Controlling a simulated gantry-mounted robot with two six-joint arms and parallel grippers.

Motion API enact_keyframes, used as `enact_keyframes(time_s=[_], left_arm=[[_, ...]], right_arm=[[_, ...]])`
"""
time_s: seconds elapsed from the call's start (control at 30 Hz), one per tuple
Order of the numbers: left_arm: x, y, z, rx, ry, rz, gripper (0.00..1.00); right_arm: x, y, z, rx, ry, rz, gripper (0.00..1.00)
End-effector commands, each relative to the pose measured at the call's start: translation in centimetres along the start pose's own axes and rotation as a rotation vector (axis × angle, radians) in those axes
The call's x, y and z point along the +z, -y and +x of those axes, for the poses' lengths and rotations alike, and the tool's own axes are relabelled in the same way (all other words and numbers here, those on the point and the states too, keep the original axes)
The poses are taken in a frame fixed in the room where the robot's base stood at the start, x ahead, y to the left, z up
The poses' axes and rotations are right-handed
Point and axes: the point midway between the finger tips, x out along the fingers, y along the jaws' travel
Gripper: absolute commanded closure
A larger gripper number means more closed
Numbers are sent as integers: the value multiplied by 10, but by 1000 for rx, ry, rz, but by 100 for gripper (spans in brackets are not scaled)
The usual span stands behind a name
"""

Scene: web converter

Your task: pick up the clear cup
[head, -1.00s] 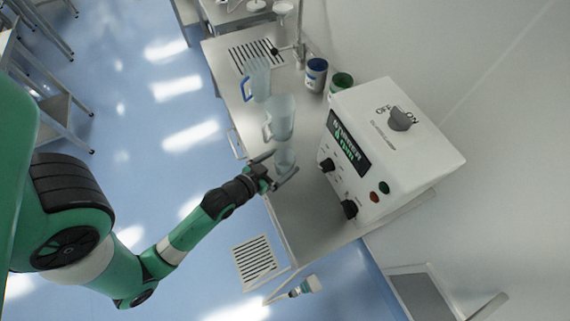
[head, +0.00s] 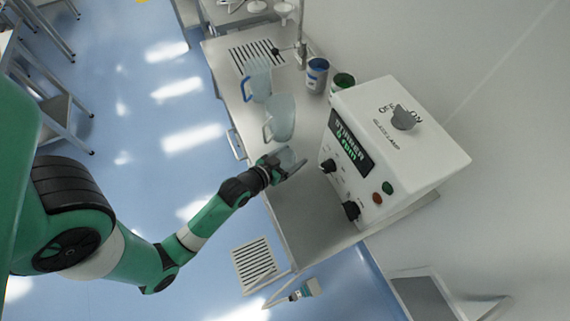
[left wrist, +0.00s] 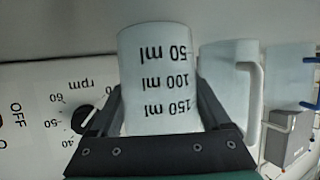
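The clear cup (left wrist: 157,80) has black ml marks, seen upside down in the left wrist view. In the head view it shows as a small pale cup (head: 288,159) at the bench's left edge. My left gripper (head: 291,160) is around it, one finger on each side. In the left wrist view the fingers (left wrist: 160,105) lie close along both sides of the cup; I cannot tell whether they press on it. Part of the cup is hidden by the gripper. My right gripper is not in view.
A larger clear jug (head: 280,118) stands just behind the cup, and a blue-handled jug (head: 258,80) beyond it. The white stirrer box (head: 385,150) is close on the right. Blue (head: 317,74) and green (head: 342,82) jars stand behind. The bench front (head: 310,225) is clear.

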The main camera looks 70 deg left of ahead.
Motion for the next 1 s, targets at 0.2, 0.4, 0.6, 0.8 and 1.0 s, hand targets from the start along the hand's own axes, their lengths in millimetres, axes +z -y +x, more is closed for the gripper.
enact_keyframes(time_s=[0.2, 0.4, 0.6, 0.8, 1.0], left_arm=[[0, 0, 0, 0, 0, 0, 73], [-1, 0, -1, 0, -1, 0, 73], [-17, 0, -7, 0, -3, 0, 73], [-46, -4, -38, 1, -1, 3, 73], [-67, -15, -97, 5, 4, 5, 73]], right_arm=[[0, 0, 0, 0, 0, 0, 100], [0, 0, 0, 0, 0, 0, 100], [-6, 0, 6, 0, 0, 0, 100], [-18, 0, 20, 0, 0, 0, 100], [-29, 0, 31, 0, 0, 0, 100]])
